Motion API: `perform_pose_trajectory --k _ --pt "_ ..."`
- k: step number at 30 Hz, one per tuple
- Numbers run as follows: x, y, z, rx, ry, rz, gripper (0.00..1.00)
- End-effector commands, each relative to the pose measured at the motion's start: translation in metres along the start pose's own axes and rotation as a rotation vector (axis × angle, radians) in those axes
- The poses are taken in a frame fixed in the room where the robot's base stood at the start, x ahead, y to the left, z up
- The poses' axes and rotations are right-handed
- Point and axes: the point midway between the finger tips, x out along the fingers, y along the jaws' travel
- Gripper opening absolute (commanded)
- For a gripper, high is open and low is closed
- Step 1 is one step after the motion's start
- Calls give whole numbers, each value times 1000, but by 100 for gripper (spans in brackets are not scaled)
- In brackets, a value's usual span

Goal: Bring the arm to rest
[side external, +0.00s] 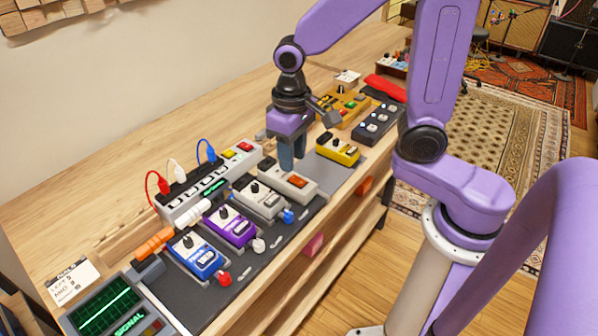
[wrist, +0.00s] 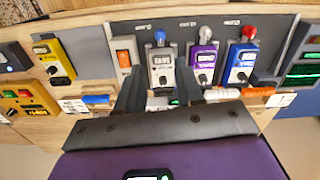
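My gripper (side external: 292,163) points down over the pedal row, beside the grey switch box (side external: 290,184) with an orange-red switch. In the wrist view its two dark fingers (wrist: 160,88) stand apart, with nothing seen held between them. The grey pedal (wrist: 160,68) shows beyond the gap between the fingers. Whether the fingertips touch anything below is not clear. My purple arm bends over the bench from the right.
The blue pedal (side external: 195,255), purple pedal (side external: 231,226) and yellow pedal (side external: 338,150) stand on the dark board near the front edge. A power strip (side external: 210,190) with cables runs behind them. A green-screened device (side external: 108,306) is at the near left. The bench behind is mostly bare.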

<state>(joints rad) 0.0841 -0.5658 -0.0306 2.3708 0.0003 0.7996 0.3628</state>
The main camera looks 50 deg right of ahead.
Motion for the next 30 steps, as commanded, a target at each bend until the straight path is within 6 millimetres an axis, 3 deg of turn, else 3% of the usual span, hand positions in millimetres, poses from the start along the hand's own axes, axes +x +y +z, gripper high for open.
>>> perform_pose_trajectory --k 14,30 --pt "-14 4 68 -439 14 -7 37" --pt "-25 18 160 -899 25 -15 37"
